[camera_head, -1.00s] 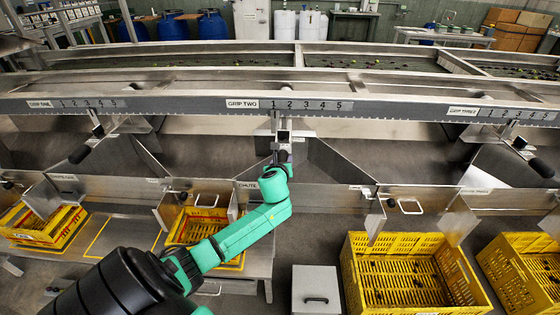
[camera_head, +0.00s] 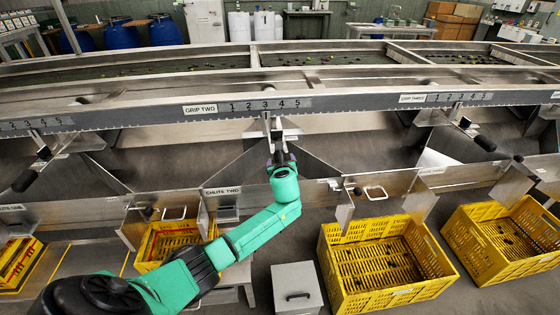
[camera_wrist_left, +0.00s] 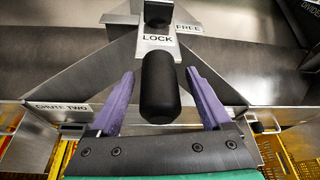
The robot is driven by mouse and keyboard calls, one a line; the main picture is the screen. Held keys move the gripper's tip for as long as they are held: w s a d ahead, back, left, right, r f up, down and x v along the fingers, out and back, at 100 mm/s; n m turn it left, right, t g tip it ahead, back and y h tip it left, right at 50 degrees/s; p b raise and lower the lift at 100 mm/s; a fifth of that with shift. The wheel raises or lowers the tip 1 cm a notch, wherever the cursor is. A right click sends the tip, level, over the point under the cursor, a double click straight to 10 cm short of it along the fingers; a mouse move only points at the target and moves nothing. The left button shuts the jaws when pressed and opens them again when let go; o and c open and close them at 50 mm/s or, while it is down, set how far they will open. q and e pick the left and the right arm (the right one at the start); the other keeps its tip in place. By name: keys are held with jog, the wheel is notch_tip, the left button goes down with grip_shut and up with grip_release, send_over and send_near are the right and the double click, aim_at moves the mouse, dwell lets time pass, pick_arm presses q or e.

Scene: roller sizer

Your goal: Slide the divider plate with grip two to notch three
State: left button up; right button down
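The grip-two rail label (camera_head: 200,109) and its numbers one to five (camera_head: 267,104) sit on the long grey beam. The divider's upper bracket (camera_head: 268,125) stands below the beam, about under number three. My left gripper (camera_head: 280,160) is at the divider's handle, hiding most of it. In the left wrist view, the black handle (camera_wrist_left: 158,90) stands between the purple fingers of my left gripper (camera_wrist_left: 161,98). Gaps show on both sides, so the fingers are open around it. A LOCK label (camera_wrist_left: 157,39) and a FREE label (camera_wrist_left: 188,29) are behind it. My right gripper is out of view.
The chute-two panel (camera_head: 222,191) and sloping metal walls flank the handle. Yellow crates stand below, one (camera_head: 385,262) at the right of centre and another (camera_head: 505,240) further right. A grey box (camera_head: 297,287) stands below my arm. Another black handle (camera_head: 484,143) is to the right.

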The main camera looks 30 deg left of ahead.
pick_arm(q)
jog(key=shift+s, duration=0.1)
jog(key=shift+s+d+r, duration=0.15)
jog(key=shift+s, duration=0.05)
jog(key=p+v, duration=0.1)
jog(key=v, duration=1.3)
